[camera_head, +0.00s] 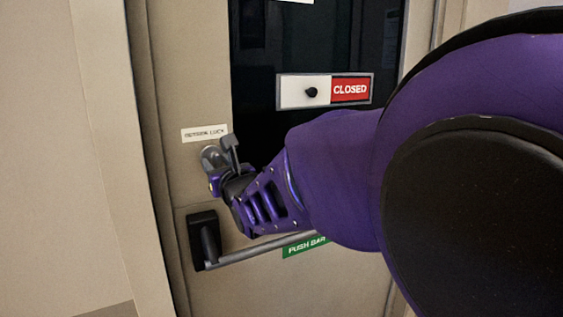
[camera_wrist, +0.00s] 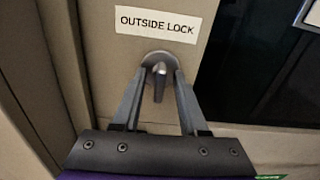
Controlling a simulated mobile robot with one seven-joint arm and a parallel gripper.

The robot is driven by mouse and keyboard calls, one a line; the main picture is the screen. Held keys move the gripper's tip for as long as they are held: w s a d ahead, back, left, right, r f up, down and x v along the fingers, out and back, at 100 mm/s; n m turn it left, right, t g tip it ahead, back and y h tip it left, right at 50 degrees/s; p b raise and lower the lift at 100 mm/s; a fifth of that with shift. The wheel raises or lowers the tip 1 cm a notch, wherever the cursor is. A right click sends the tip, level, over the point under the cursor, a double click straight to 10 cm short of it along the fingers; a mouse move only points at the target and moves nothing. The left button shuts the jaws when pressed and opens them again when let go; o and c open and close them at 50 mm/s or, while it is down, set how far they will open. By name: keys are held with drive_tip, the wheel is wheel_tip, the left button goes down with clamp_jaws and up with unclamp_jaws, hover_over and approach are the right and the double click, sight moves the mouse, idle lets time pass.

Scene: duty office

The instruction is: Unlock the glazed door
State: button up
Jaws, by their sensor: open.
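The glazed door (camera_head: 220,290) is beige with a dark glass pane (camera_head: 265,105). A label (camera_wrist: 156,24) reading OUTSIDE LOCK is fixed above a round metal lock with a thumb-turn (camera_wrist: 159,72); the turn hangs roughly upright in the wrist view. The lock also shows in the head view (camera_head: 211,157), partly covered by my gripper. My gripper (camera_wrist: 158,82) is open, with one finger on each side of the turn. I cannot tell whether the fingers touch it.
A push bar (camera_head: 245,254) crosses the door below the lock, its black end bracket (camera_head: 202,240) at the left. A green PUSH BAR label (camera_head: 305,244) is partly hidden by my arm. A slider sign (camera_head: 324,91) on the glass shows CLOSED. Bare wall (camera_head: 60,190) lies to the left.

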drive_tip(key=p, duration=0.1)
drive_tip(key=s+p, duration=0.1)
drive_tip(key=shift+s+d+r+p, duration=0.2)
drive_tip(key=shift+d+r+p, duration=0.05)
drive_tip(key=shift+d+p, duration=0.15)
drive_tip(key=p+v, duration=0.4)
drive_tip(key=p, duration=0.1)
drive_tip(key=shift+s+d+p, duration=0.1)
drive_tip(key=shift+s+p, duration=0.1)
drive_tip(key=shift+p, duration=0.2)
drive_tip(key=p+v, duration=0.2)
drive_tip(key=v, duration=0.1)
drive_tip(key=shift+w+f, duration=0.1)
drive_tip(key=shift+f, duration=0.1)
